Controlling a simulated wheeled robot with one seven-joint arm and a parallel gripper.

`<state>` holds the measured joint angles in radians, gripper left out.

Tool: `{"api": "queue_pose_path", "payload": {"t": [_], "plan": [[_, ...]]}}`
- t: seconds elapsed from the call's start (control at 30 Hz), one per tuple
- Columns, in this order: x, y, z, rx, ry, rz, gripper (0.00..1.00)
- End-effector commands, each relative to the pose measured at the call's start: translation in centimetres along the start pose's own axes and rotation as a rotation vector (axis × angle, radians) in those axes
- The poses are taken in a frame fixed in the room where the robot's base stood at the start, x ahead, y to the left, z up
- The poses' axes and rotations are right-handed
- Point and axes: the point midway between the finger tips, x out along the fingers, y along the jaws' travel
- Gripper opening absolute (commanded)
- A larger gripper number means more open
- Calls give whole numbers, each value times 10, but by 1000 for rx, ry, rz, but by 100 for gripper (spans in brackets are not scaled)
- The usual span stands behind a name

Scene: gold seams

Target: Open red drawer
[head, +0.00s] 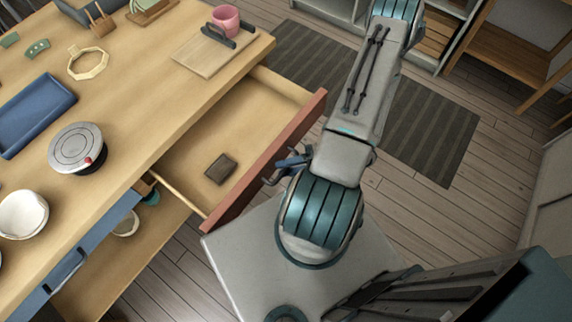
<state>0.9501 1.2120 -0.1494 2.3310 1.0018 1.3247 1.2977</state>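The red drawer (308,116) is pulled well out from the wooden table (192,92), and its inside shows. A small dark box (220,168) lies in it. The dark handle (268,181) is on the drawer's red front, partly hidden by my gripper and arm. My gripper (291,163) is at the outer side of the red front, close to the handle. Its fingers are small and partly hidden, so I cannot tell whether they are closed on the handle.
The tabletop holds a blue tray (36,113), a round grey device (77,147), a pink mug (226,18) and a board (203,54). Floor and a striped rug (440,120) lie right.

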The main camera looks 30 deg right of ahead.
Motion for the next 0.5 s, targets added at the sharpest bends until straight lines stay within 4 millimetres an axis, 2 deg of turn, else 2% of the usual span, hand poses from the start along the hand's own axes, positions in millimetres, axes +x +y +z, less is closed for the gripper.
{"api": "queue_pose_path", "payload": {"t": [0.5], "plan": [[-106,-1,2,0,0,-2,33]]}}
